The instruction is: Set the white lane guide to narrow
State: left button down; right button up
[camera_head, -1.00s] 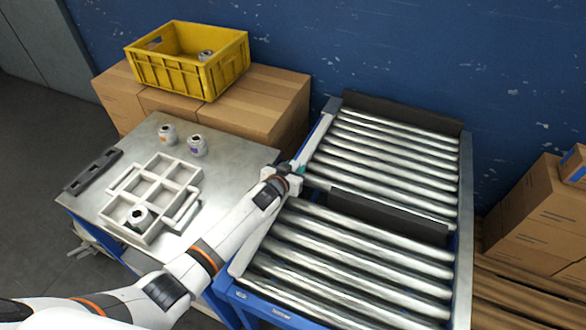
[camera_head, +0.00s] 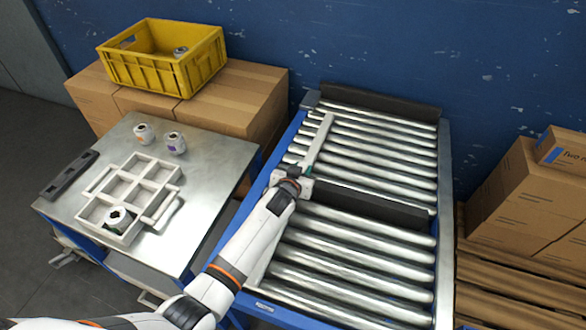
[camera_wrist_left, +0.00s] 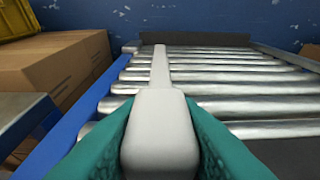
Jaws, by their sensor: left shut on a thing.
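The white lane guide (camera_head: 318,142) is a long pale bar lying lengthwise over the conveyor rollers. It stands a little in from the conveyor's blue left rail (camera_head: 285,140), with roller ends showing between them. My left gripper (camera_head: 304,171) is shut on the guide near its middle. In the left wrist view the teal fingers (camera_wrist_left: 160,135) press on both sides of a white block on the guide (camera_wrist_left: 160,72), which runs straight ahead. My left arm hides part of the guide's near half in the head view. My right gripper is not in view.
A dark bar (camera_head: 368,205) crosses the rollers right of my gripper. Another dark bar (camera_head: 380,104) closes the far end. A metal table (camera_head: 205,190) with a white divided tray (camera_head: 103,211) and jars stands left. Cartons (camera_head: 520,205) stand at right.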

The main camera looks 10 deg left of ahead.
pick_arm(q)
jog(key=shift+s+d, duration=0.1)
jog(key=shift+d, duration=0.15)
jog(key=c, duration=1.1)
grip_release()
jog(key=shift+d, duration=0.1)
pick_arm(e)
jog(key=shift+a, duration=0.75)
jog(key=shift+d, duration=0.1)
pick_arm(q)
jog(key=shift+s, duration=0.1)
jog(key=shift+s+a+r, duration=0.2)
jog(key=shift+s, duration=0.15)
jog(key=p+v, duration=0.2)
jog(key=v, duration=0.9)
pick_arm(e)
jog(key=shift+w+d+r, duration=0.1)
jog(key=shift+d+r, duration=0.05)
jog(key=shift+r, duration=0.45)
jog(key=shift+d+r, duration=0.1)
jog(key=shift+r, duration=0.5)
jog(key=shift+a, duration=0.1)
